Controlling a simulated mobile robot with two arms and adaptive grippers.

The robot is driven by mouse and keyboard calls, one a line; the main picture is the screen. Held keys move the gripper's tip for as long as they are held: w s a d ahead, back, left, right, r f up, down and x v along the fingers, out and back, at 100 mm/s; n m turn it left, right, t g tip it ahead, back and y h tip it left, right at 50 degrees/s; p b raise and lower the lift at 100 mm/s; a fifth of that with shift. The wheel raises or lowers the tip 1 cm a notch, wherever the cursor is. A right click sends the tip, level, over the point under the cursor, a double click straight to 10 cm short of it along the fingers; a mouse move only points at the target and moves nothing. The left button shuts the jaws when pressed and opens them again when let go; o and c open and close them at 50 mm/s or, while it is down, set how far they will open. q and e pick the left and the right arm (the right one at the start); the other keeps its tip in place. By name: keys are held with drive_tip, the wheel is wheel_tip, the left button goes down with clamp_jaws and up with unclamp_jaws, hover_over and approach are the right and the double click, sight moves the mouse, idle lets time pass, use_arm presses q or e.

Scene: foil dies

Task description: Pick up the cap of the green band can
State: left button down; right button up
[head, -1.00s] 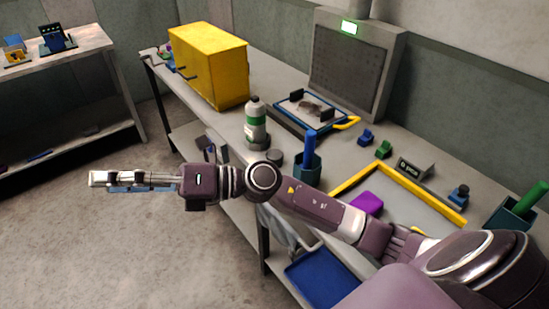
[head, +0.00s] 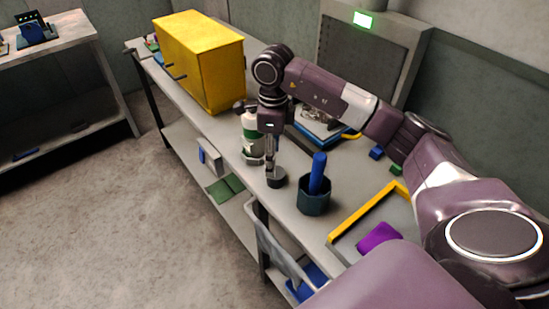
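The green band can (head: 249,140) is a pale bottle-like can standing upright near the table's front edge, partly hidden behind my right gripper. A small dark round cap (head: 277,182) lies on the table in front and to the right of the can, apart from it. My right gripper (head: 271,174) points straight down, with its fingertips at or just above the cap. The fingers are small and seen edge-on, so I cannot tell whether they are open or shut, or touching the cap. My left gripper is not in view.
A dark cup (head: 314,198) holding a blue stick stands just right of the cap. A yellow cabinet (head: 200,62) stands behind and left of the can. A yellow-edged tray (head: 369,211) lies at right, with a purple block (head: 379,237) near it.

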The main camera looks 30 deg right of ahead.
sight(276, 172)
drive_tip(key=shift+w+d+f, duration=0.1)
drive_tip(key=shift+w+d, duration=0.2)
drive_tip(key=shift+d, duration=0.15)
drive_tip(key=shift+s+f, duration=0.15)
drive_tip(key=shift+f, duration=0.05)
drive_tip(key=shift+s+a+f+p, duration=0.4)
drive_tip(key=shift+s+f+p, duration=0.1)
drive_tip(key=shift+s+f, duration=0.05)
drive_tip(key=shift+d+f+p, duration=0.25)
drive_tip(key=shift+f+p, duration=0.5)
drive_tip(key=shift+f, duration=0.4)
wheel_tip(276, 172, down, 2)
drive_tip(key=shift+w+d+f, duration=0.15)
drive_tip(key=shift+f, duration=0.25)
drive_tip(key=c, duration=0.9)
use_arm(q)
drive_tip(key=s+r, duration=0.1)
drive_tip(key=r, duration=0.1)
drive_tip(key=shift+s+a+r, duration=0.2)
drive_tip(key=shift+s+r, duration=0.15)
